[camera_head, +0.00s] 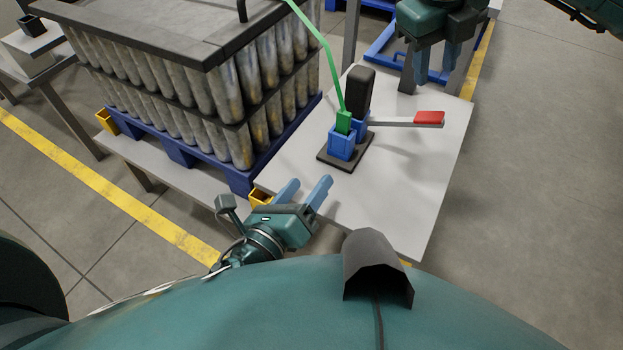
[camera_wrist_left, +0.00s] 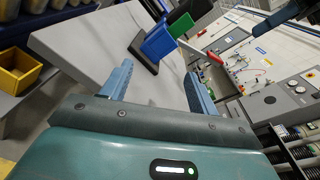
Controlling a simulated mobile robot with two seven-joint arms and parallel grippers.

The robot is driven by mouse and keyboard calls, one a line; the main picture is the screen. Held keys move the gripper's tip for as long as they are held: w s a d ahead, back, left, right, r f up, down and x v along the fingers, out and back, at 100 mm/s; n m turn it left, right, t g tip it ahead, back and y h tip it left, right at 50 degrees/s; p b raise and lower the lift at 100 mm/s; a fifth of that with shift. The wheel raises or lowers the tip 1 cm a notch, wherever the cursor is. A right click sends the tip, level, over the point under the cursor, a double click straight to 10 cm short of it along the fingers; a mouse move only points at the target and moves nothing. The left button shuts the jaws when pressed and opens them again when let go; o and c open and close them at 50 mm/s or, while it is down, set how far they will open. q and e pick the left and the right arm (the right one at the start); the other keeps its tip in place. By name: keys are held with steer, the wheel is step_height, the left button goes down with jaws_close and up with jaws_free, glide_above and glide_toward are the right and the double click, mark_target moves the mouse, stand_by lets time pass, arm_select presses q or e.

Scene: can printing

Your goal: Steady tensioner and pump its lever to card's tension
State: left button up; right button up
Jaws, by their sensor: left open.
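The tensioner (camera_head: 341,143) has a blue body on a dark base plate and a tall black block (camera_head: 359,90) behind it. It stands upright on the light grey table. A green strap (camera_head: 327,54) runs from its green top piece up to the left. Its grey lever (camera_head: 398,122) extends right and ends in a red grip (camera_head: 429,117). My left gripper (camera_head: 309,182) is open and empty, in front of the tensioner and apart from it. The left wrist view shows the tensioner (camera_wrist_left: 160,40) beyond the fingers. My right gripper (camera_head: 436,70) is open above the table's back right, beyond the red grip.
A pallet (camera_head: 176,149) stacked with metal cans (camera_head: 196,85) under a dark lid (camera_head: 160,30) stands left of the table (camera_head: 410,190). The table's front right is bare. A control panel (camera_wrist_left: 262,65) with knobs shows in the left wrist view.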

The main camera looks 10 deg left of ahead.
mark_target(342, 142)
arm_select(q)
steer(key=m, duration=0.4)
steer(key=w+d+m, duration=0.1)
steer(key=m, duration=0.1)
steer(key=shift+w+r+m+t, duration=0.1)
steer(key=shift+r+m+t, duration=0.15)
steer(key=shift+m+t, duration=0.05)
steer(key=shift+w+d+m, duration=0.1)
steer(key=shift+w+m, duration=0.25)
steer(key=shift+m, duration=0.15)
steer(key=x, duration=1.2)
steer(key=shift+w+d+r, duration=0.15)
steer(key=shift+w+d, duration=0.1)
steer(key=shift+s+d+h, duration=0.1)
steer(key=shift+s+h, duration=0.05)
steer(key=shift+h, duration=0.15)
jaws_close()
